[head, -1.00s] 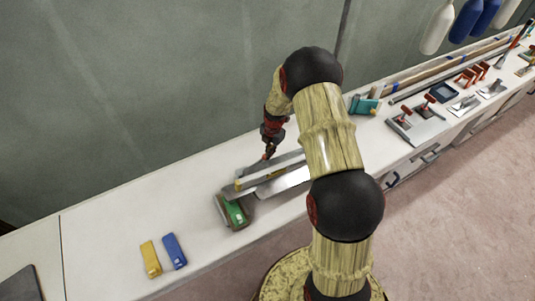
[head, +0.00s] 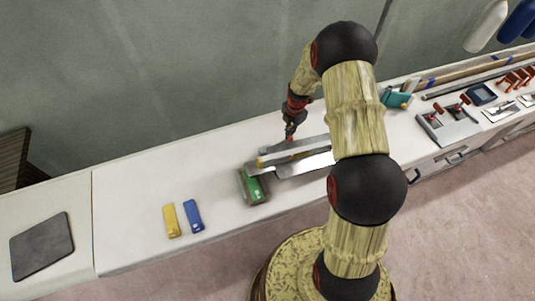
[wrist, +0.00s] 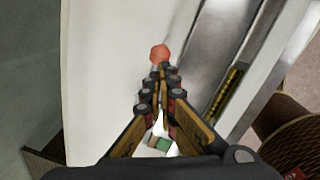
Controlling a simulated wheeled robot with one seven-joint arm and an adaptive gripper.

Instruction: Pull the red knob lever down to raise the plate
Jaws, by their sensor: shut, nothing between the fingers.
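The red knob (wrist: 160,53) shows in the wrist view just beyond my fingertips, over the white bench top. A gap between tips and knob cannot be made out. My gripper (wrist: 162,69) is shut and empty. In the head view my gripper (head: 290,130) points down at the back side of a metal device with long grey plates (head: 305,165). A green block (head: 256,190) sits at the device's left end. The plates also show in the wrist view (wrist: 222,40), right of the fingers. The lever's shaft is hidden, and my arm covers the device's right end.
A yellow block (head: 171,220) and a blue block (head: 193,216) lie left on the bench (head: 125,215). A dark grey pad (head: 42,246) lies farther left. Red-handled tools (head: 448,122) and a teal tool (head: 396,99) lie right. The wall runs close behind.

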